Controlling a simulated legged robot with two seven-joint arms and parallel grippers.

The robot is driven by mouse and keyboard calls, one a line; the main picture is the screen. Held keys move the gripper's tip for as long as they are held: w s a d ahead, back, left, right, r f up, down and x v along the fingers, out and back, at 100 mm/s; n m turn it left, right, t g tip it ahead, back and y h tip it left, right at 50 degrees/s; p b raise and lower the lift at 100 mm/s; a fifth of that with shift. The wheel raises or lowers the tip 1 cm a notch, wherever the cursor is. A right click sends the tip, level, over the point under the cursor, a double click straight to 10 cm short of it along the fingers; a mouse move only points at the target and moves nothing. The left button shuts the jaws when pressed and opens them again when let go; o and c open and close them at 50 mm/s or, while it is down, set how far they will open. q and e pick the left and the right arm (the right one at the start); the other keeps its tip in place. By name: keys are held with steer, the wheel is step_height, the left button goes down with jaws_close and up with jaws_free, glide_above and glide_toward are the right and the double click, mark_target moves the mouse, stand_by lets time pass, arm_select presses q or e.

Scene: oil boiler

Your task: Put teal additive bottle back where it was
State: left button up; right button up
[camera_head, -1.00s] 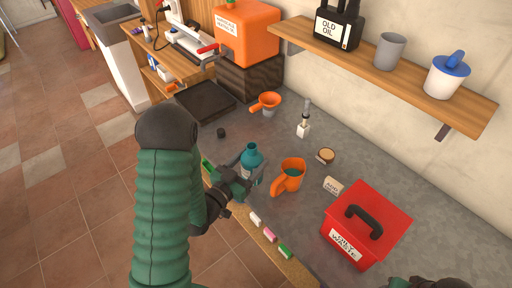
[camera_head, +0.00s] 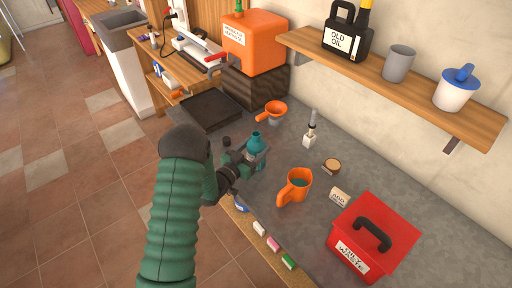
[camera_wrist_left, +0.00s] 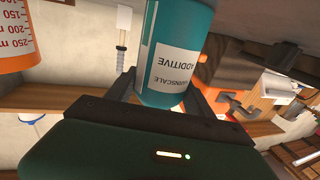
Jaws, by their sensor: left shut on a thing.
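The teal additive bottle (camera_head: 257,143) is uncapped and roughly upright over the grey counter, left of the orange measuring jug (camera_head: 296,187). My left gripper (camera_head: 247,160) is shut around it. In the left wrist view the bottle (camera_wrist_left: 178,50) sits between the two fingers (camera_wrist_left: 170,108), its white label reading "ADDITIVE" upside down. I cannot tell whether its base touches the counter. A small black cap (camera_head: 227,141) lies just left of it. My right gripper is not in view.
An orange funnel (camera_head: 274,110), a white-and-grey tool (camera_head: 311,130), a round lid (camera_head: 332,166) and a red box (camera_head: 373,236) stand on the counter. A black tray (camera_head: 208,108) lies behind. Coloured pieces (camera_head: 273,244) line the front edge. A wooden shelf (camera_head: 420,88) hangs above.

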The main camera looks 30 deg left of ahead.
arm_select(q)
steer(key=o, duration=1.7)
steer(key=shift+s+a, duration=0.1)
steer(key=shift+s, duration=0.05)
steer(key=shift+o, duration=0.3)
steer(key=shift+d, duration=0.2)
